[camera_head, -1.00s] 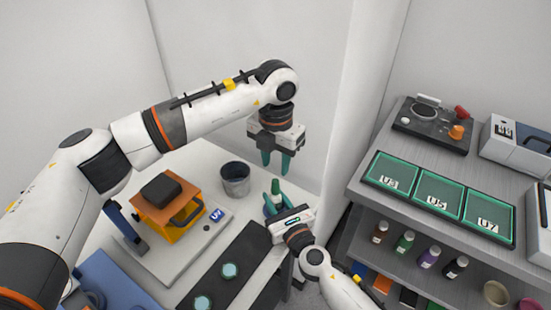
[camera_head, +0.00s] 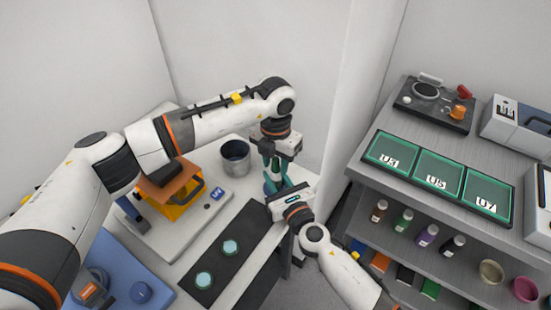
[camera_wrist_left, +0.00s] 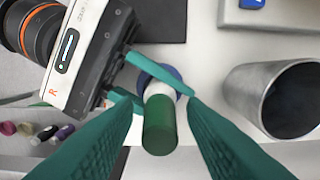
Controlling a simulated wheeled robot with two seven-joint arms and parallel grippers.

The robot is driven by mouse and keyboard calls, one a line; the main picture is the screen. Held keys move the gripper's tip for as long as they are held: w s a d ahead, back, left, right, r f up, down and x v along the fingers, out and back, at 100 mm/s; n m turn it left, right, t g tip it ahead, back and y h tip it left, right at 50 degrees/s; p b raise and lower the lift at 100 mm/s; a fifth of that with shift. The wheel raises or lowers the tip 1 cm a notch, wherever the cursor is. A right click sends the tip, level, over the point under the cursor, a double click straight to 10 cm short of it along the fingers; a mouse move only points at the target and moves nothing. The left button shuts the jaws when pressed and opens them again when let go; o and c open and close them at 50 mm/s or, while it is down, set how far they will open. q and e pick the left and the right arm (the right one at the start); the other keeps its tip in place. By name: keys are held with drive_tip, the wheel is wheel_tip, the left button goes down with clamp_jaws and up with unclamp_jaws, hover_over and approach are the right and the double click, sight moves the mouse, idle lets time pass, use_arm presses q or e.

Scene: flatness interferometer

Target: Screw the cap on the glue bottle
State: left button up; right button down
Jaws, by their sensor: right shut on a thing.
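The glue bottle (camera_wrist_left: 160,92) stands upright, with a white body and a green cap (camera_wrist_left: 160,135) at its top end. How tightly the cap sits cannot be told. My right gripper (camera_wrist_left: 150,85) is shut on the bottle from the side, below the cap; it also shows in the head view (camera_head: 280,188). My left gripper (camera_wrist_left: 158,130) points down from above, open, with a finger on either side of the cap and gaps between. In the head view my left gripper (camera_head: 275,168) largely hides the bottle and cap. A blue round part (camera_wrist_left: 172,78) shows around the bottle lower down.
A grey metal cup (camera_head: 235,157) stands close left of the bottle. An orange UV device (camera_head: 172,195) and a dark mat (camera_head: 217,273) with two teal discs are on the white table. A grey shelf unit (camera_head: 365,172) with trays and small bottles stands at right.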

use_arm(q)
clamp_jaws()
drive_tip(key=shift+o, duration=0.6)
unclamp_jaws()
wheel_tip(320, 180, up, 12)
use_arm(e)
drive_tip(key=c, duration=1)
unclamp_jaws()
drive_tip(key=shift+s+d, duration=0.1)
